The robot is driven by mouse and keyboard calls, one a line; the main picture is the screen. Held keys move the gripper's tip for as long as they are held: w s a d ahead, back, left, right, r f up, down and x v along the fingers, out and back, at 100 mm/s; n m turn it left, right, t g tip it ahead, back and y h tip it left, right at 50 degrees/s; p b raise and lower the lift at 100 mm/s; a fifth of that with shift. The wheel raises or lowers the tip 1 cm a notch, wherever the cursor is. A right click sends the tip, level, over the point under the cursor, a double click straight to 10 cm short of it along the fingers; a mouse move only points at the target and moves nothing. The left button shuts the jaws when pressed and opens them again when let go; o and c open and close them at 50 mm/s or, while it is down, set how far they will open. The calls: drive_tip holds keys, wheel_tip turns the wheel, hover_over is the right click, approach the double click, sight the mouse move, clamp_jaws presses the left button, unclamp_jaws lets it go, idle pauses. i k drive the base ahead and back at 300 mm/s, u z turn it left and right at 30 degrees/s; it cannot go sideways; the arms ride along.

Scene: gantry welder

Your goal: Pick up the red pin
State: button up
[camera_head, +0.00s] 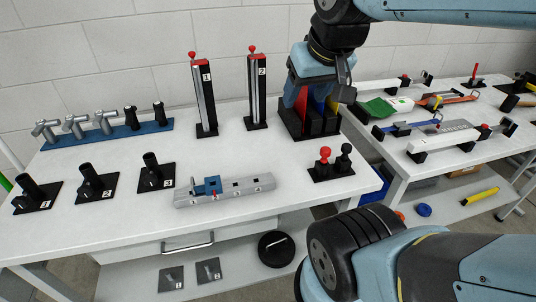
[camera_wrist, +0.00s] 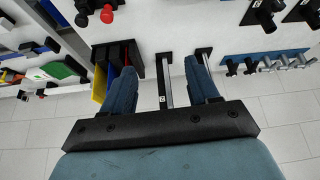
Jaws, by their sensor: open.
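A red pin with a rounded knob (camera_head: 325,156) stands upright on a small black base at the right front of the near table, left of a black pin (camera_head: 344,157). In the wrist view the red pin (camera_wrist: 107,14) shows at the top left, beside the black one (camera_wrist: 82,16). Several other small red parts are in view, so I cannot be certain which one is named. My gripper (camera_head: 318,98) is open and empty, above and behind the pin, in front of or over the black slotted holder. Its two fingers show apart in the wrist view (camera_wrist: 160,66).
The black holder (camera_head: 300,125) carries coloured slabs. Two red-topped posts (camera_head: 203,95) (camera_head: 257,90) stand left of it. A grey rail (camera_head: 250,187) with a blue block lies left of the pin. A second table (camera_head: 395,158) is at right. Bare tabletop lies before the holder.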

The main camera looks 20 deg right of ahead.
sight(325, 152)
drive_tip(key=z, duration=0.5)
drive_tip(key=k, duration=1.25)
drive_tip(key=z, duration=0.65)
drive_tip(key=i, duration=1)
drive_tip(key=z, duration=0.05)
